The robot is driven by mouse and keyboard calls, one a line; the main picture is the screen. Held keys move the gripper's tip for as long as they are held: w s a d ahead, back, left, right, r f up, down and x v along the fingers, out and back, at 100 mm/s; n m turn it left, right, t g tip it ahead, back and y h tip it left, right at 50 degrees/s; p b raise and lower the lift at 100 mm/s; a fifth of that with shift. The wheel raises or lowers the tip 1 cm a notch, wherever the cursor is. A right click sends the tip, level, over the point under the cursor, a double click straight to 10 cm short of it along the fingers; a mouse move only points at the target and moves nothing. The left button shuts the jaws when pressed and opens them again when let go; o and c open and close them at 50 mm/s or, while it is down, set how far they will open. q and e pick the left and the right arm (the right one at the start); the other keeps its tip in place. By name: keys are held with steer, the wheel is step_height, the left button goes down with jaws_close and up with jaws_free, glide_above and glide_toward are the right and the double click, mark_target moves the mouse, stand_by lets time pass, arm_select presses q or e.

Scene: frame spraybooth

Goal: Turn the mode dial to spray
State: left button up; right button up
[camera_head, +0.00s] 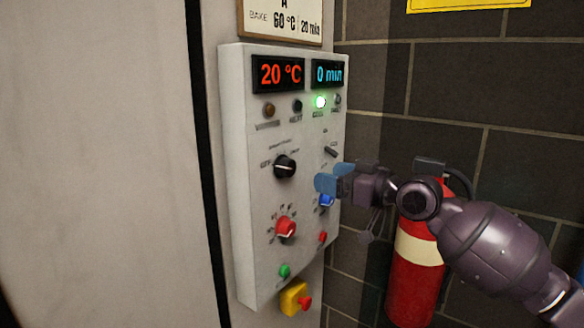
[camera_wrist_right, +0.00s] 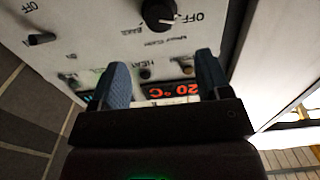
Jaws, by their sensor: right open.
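The mode dial, a black knob (camera_head: 285,167), sits mid-left on the pale control panel (camera_head: 258,212). In the wrist view the knob (camera_wrist_right: 158,12) is at the top, with its white mark toward the "OFF" lettering. Small print lies around it; a "spray" label is too small to read for certain. My right gripper (camera_head: 326,183), with blue finger pads, is in front of the panel, to the right of the dial and apart from it. In the wrist view the right gripper (camera_wrist_right: 165,80) is open and empty. My left gripper is not in view.
A red knob (camera_head: 286,228), a blue knob (camera_head: 326,200), a small switch (camera_head: 330,151) and a yellow-red stop button (camera_head: 296,299) are near the dial. The display (camera_head: 278,73) reads 20 °C. A green lamp (camera_head: 320,102) is lit. A fire extinguisher (camera_head: 414,280) stands behind my arm.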

mark_target(292, 167)
steer(key=p+x, duration=0.1)
steer(key=x, duration=0.8)
steer(key=shift+w+a, duration=0.15)
steer(key=shift+a, duration=0.1)
steer(key=shift+w+a, duration=0.25)
steer(key=shift+a, duration=0.1)
steer(key=shift+c, duration=0.5)
steer(key=c, duration=0.8)
